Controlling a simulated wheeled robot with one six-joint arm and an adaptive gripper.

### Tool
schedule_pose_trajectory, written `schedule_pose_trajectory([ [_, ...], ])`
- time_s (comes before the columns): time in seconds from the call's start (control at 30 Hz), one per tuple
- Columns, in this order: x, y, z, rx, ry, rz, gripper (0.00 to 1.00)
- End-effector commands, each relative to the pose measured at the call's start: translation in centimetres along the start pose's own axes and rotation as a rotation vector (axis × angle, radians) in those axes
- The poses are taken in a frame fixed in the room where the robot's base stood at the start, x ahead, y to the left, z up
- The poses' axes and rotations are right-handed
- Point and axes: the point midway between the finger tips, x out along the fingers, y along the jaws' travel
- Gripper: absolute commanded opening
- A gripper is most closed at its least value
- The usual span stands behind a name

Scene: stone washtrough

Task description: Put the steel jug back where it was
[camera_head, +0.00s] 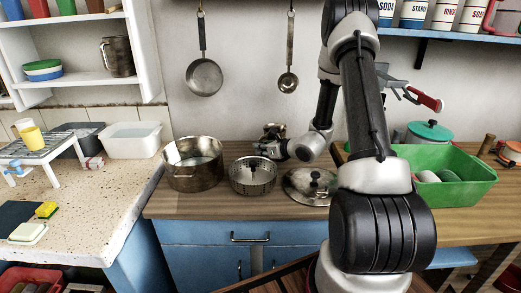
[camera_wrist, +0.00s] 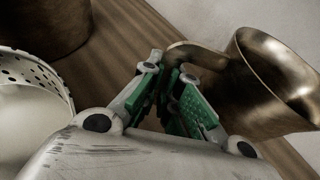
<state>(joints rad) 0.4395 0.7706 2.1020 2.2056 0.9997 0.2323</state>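The steel jug (camera_wrist: 270,85) is a brownish, shiny metal vessel with a wide round mouth and a loop handle, at the right of the wrist view. Its handle comes down between the green-padded fingertips of my gripper (camera_wrist: 168,75), which looks shut on it. In the head view the jug (camera_head: 274,130) shows small at the back of the wooden counter, partly hidden behind my gripper (camera_head: 278,148). I cannot tell whether its base touches the counter.
A large pot (camera_head: 193,177), a perforated strainer (camera_head: 252,186) and a lid (camera_head: 312,195) stand close in front. A green tub (camera_head: 468,190) is to the right. A similar metal jug (camera_head: 117,57) sits on the left shelf. A pan (camera_head: 204,77) and ladle (camera_head: 288,81) hang behind.

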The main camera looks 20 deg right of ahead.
Motion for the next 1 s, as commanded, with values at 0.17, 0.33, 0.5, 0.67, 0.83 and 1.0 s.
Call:
schedule_pose_trajectory([
  [0.17, 0.0, 0.0, 0.1, -0.002, -0.003, 0.0, 0.0],
  [0.33, 0.1, 0.0, -0.2, -0.001, -0.002, 0.0, 0.0],
  [0.5, 0.1, 0.0, -0.2, 0.0, -0.001, 0.0, 0.27],
  [0.67, 0.1, 0.0, -0.2, 0.0, -0.001, 0.0, 0.27],
  [0.83, -0.1, 0.0, 0.2, -0.002, -0.002, 0.0, 0.27],
  [1.0, -2.8, -0.1, 0.1, 0.001, -0.002, -0.003, 0.27],
])
